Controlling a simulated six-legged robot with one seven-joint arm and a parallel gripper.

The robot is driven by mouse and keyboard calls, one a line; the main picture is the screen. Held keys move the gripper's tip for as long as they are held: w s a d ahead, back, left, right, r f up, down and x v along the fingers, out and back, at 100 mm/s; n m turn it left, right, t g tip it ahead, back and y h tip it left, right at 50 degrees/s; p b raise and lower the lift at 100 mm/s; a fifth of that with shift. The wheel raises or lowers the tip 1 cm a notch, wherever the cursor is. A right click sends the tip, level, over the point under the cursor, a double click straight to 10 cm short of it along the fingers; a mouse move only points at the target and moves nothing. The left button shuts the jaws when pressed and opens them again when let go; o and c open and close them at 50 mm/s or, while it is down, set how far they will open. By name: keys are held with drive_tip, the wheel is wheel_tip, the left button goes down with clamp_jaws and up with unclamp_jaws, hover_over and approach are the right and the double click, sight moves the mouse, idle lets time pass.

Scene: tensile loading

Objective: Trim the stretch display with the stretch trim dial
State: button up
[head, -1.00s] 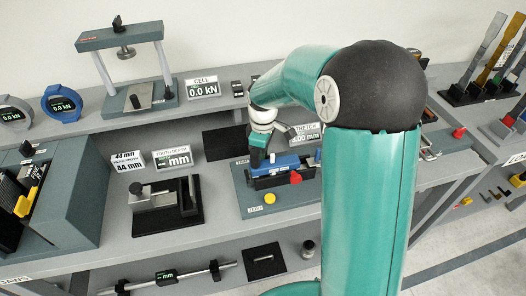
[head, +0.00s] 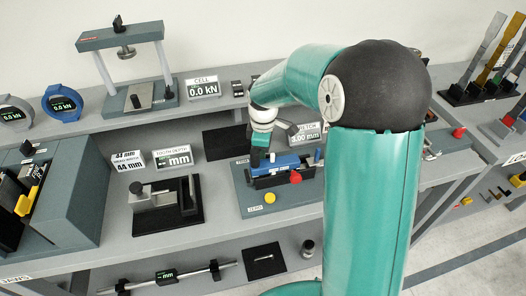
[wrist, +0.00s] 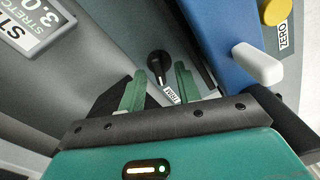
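The stretch display (head: 305,134) stands behind the blue device and is partly hidden by my arm; its readout looks like 3.00 mm. In the wrist view the display (wrist: 35,25) is cut off at the upper left and shows 3.0 and part of a further digit. A small black dial with a pointer (wrist: 157,63) sits on the grey-teal base beside a small white label. My gripper (wrist: 160,72) is open, its two green fingers apart, with the dial ahead between the tips; contact cannot be told. In the head view my gripper (head: 256,158) is at the device's left end.
The blue device body (wrist: 225,45) with a pale lever (wrist: 257,65) is close on the right of my fingers. A yellow zero button (head: 270,198) and a red knob (head: 295,177) are in front. A tooth-depth gauge (head: 165,205) stands to the left.

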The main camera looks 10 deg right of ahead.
drive_tip(key=shift+f, duration=0.1)
wheel_tip(320, 180, up, 14)
idle(0.6)
drive_tip(key=shift+f, duration=0.1)
